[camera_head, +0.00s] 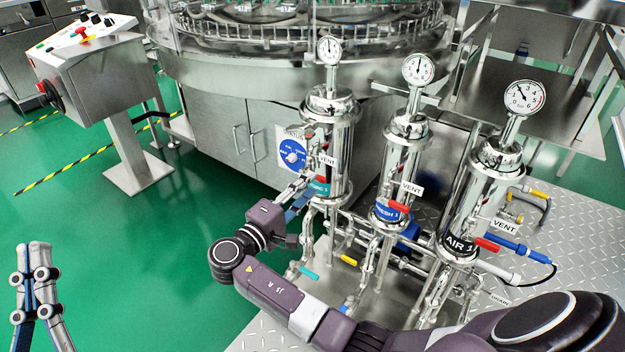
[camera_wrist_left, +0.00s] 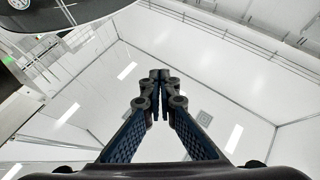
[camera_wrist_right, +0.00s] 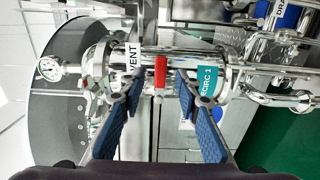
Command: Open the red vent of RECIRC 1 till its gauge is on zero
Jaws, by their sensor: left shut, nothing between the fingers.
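RECIRC 1 is the leftmost steel filter housing (camera_head: 333,135) in the head view. Its teal label (camera_wrist_right: 207,80) reads RECIRC 1 in the right wrist view. Its red vent handle (camera_wrist_right: 160,75) lies across the housing beside the white VENT tag (camera_wrist_right: 133,58). My right gripper (camera_wrist_right: 158,88) is open, one finger on each side of the handle, with visible gaps. In the head view my right gripper (camera_head: 307,183) is at this housing. The RECIRC 1 gauge (camera_head: 329,50) sits on top; its needle is too small to read surely. My left gripper (camera_head: 38,250) is shut and empty, fingertips up.
FRESH 1 (camera_head: 387,213) and AIR 1 (camera_head: 459,246) stand to the right, each with a red vent handle. Pipes with teal and yellow handles run below. The rotary washer (camera_head: 235,70) is behind. A control console (camera_head: 90,65) stands at left; green floor there is free.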

